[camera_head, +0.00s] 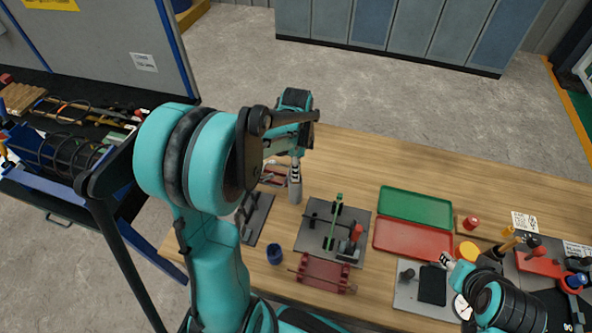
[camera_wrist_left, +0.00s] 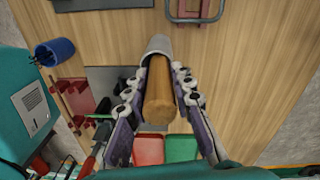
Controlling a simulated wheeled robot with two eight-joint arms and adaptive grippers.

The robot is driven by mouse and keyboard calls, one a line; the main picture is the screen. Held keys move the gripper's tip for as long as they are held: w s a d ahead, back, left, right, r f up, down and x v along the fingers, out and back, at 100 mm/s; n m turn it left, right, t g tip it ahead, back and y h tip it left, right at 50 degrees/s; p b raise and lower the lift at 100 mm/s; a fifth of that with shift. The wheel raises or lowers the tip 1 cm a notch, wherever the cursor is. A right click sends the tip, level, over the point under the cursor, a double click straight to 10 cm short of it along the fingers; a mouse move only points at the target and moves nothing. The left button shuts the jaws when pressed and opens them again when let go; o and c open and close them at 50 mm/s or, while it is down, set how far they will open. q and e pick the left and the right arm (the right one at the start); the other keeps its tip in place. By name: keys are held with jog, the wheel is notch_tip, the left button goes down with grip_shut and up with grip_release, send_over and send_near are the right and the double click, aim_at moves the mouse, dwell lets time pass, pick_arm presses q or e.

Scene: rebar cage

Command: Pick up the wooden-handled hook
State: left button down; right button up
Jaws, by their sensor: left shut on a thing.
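The wooden-handled hook shows as a brown wooden handle (camera_wrist_left: 158,95) between the fingers in the left wrist view. Its far end meets a grey cylindrical holder (camera_wrist_left: 160,45), and the hook part is hidden. My left gripper (camera_wrist_left: 160,88) is shut on the handle, one finger on each side. In the head view my left gripper (camera_head: 296,163) is above the grey holder (camera_head: 295,188) at the back left of the table, and the handle is mostly hidden there. My right gripper (camera_head: 446,261) is at the lower right; its opening is unclear.
On the wooden table (camera_head: 370,160) are a dark plate with a green-and-red fixture (camera_head: 334,228), a dark red block (camera_head: 322,273), a blue cup (camera_head: 274,254), a green tray (camera_head: 415,205) and a red tray (camera_head: 412,238). Tools crowd the right. The table's back strip is clear.

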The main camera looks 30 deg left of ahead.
pick_arm(q)
jog(key=shift+r, duration=0.1)
notch_tip(320, 180, up, 18)
jog(key=p, duration=0.4)
pick_arm(e)
notch_tip(320, 180, up, 4)
jog(key=shift+f, duration=0.1)
